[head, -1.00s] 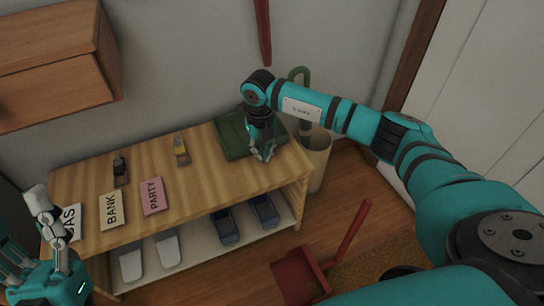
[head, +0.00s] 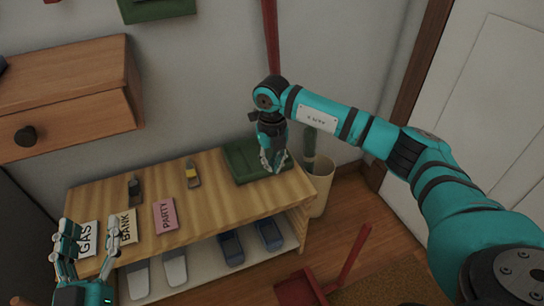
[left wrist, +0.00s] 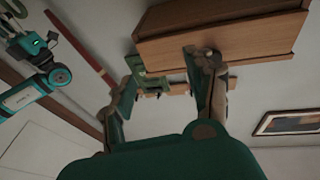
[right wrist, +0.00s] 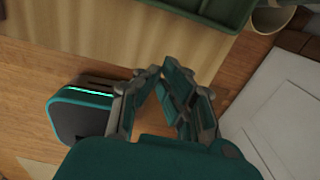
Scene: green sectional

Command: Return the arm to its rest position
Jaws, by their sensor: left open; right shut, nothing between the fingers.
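My right arm reaches in from the right in the head view. Its gripper (head: 273,160) points down, shut and empty, over the front right part of the green tray (head: 240,163) on the wooden bench (head: 225,202). In the right wrist view the closed fingers (right wrist: 172,88) hold nothing, and the tray edge (right wrist: 222,12) shows at the top. My left gripper (head: 90,232) is open and empty at the lower left of the head view, fingers up, in front of the bench. In the left wrist view its fingers (left wrist: 168,85) stand apart.
GAS (head: 86,239), BANK (head: 128,226) and PARTY (head: 164,216) cards lie on the bench, with two small objects behind. Shoes (head: 231,247) fill the lower shelf. A bin (head: 322,187) stands at the right end. A red dustpan (head: 300,289) is on the floor. A wooden drawer unit (head: 70,95) hangs above.

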